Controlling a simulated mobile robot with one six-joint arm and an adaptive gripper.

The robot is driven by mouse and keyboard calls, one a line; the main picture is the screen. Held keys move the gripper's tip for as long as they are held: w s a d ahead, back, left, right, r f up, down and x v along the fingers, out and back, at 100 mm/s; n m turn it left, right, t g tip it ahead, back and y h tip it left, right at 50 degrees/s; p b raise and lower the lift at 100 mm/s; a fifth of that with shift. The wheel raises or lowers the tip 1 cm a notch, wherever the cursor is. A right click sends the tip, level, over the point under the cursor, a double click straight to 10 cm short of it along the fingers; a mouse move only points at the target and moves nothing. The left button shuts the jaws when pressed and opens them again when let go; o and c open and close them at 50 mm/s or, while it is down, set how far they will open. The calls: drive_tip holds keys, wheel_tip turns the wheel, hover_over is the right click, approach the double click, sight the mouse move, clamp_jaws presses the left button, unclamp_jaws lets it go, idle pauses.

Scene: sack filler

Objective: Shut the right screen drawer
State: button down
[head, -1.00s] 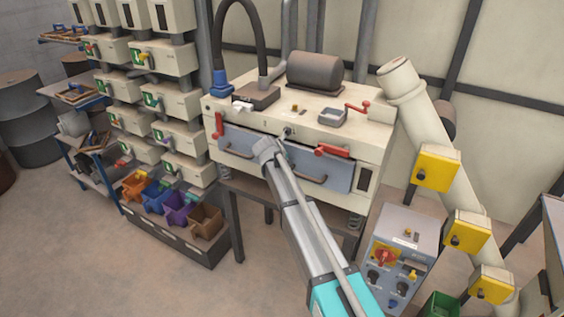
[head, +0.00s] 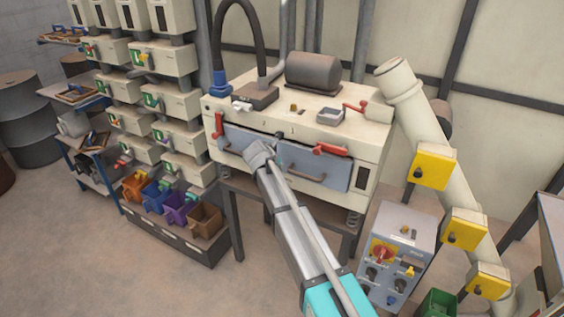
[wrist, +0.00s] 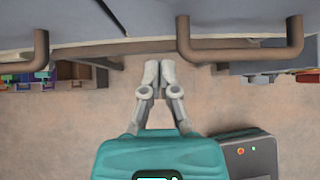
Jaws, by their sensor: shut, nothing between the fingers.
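The right screen drawer (head: 316,167) is a blue-grey front on the right half of the cream sifter cabinet. It carries a brown bar handle (head: 303,178), which also shows large at the top right of the wrist view (wrist: 240,54). I cannot tell how far the drawer stands out. The left drawer (head: 241,141) is beside it, partly hidden by my arm. My gripper (wrist: 158,70) is shut and empty, in front of the drawer fronts and left of the right handle, apart from it in the picture. In the head view its fingers are hidden behind my wrist.
A red clamp lever (head: 332,150) sits at the right drawer's top edge, and another red lever (head: 218,126) is at the cabinet's left. A grey control box (head: 398,255) stands below right. A pipe with yellow boxes (head: 432,170) rises at right. Coloured bins (head: 172,208) stand at left.

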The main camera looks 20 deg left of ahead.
drive_tip(key=p+v, duration=0.5)
drive_tip(key=v, duration=0.3)
drive_tip(key=shift+s+r+p, duration=0.3)
drive_tip(key=shift+r+p, duration=0.05)
idle(0.3)
drive_tip(key=s+d+f+m+g+h+b, duration=0.1)
drive_tip(key=d+f+m+g, duration=0.2)
drive_tip(key=d+m, duration=0.9)
drive_tip(key=s+d+f+m+g+b, duration=0.1)
drive_tip(key=s+d+f+m+g, duration=0.3)
drive_tip(key=d, duration=1.5)
drive_tip(key=s+d+f+m+g+y+b, duration=0.1)
drive_tip(key=s+d+m, duration=0.5)
drive_tip(key=d+m, duration=0.3)
drive_tip(key=s+d+f+m+g+y+b, duration=0.1)
drive_tip(key=s+d+m, duration=0.5)
drive_tip(key=d+m, duration=0.3)
drive_tip(key=shift+d+f+m, duration=0.3)
drive_tip(key=shift+d, duration=0.35)
drive_tip(key=shift+w, duration=0.1)
